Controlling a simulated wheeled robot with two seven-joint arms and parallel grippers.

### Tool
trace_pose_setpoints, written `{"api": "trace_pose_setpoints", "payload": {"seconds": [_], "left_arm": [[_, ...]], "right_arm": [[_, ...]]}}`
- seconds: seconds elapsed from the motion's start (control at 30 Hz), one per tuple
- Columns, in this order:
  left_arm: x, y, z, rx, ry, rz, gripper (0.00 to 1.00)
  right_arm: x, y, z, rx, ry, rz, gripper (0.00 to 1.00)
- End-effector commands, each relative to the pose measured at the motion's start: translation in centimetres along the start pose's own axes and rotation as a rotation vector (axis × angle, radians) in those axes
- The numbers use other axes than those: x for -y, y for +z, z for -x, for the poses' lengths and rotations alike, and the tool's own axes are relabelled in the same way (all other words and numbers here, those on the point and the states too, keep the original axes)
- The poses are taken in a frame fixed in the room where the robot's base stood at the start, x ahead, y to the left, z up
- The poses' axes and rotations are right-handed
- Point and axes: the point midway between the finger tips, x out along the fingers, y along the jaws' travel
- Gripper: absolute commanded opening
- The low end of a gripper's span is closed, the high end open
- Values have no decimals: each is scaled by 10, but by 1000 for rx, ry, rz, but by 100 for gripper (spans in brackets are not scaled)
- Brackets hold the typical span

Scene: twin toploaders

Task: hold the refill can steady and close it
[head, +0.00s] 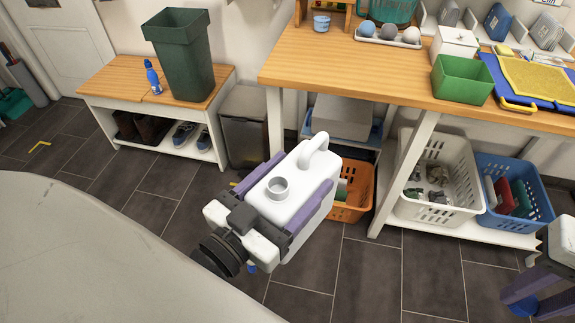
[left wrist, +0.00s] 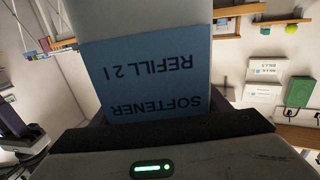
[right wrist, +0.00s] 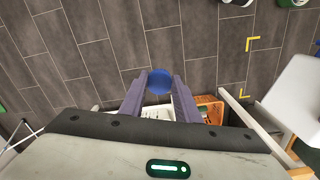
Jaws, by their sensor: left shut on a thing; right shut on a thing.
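The white refill can (head: 290,199) hangs in the air at the middle of the head view. Its round neck (head: 278,187) is uncovered and its handle is on top. My left gripper (head: 304,174) is shut on the can, one purple finger along each side. The left wrist view shows the can's blue label (left wrist: 150,80), reading softener refill 2 l. My right gripper (head: 532,296) is at the lower right edge of the head view, well apart from the can. It is shut on a round blue cap (right wrist: 160,81), seen between the fingertips in the right wrist view.
A wooden workbench (head: 415,88) stands behind, with a green box (head: 462,80) and a tray of balls (head: 388,38) on it. Below are an orange basket (head: 350,213), a white basket (head: 440,205) and a blue basket (head: 515,222). The space between my grippers is clear.

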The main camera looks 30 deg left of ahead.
Motion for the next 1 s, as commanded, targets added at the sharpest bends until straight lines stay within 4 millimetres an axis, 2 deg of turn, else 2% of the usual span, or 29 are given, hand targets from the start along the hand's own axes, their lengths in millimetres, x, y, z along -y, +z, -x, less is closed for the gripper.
{"api": "trace_pose_setpoints", "payload": {"seconds": [0.03, 0.5, 0.73, 1.0], "left_arm": [[-9, -8, -5, -19, 45, -3, 6], [-90, -14, -37, -20, 432, -3, 6], [-112, -15, -46, -19, 536, 1, 6], [-119, -14, -48, -15, 573, 4, 6]], "right_arm": [[0, 0, 0, 0, 0, 0, 9], [0, 0, 0, 0, 0, 0, 9], [0, 0, 0, 0, 0, 0, 9], [0, 0, 0, 0, 0, 0, 9]]}}
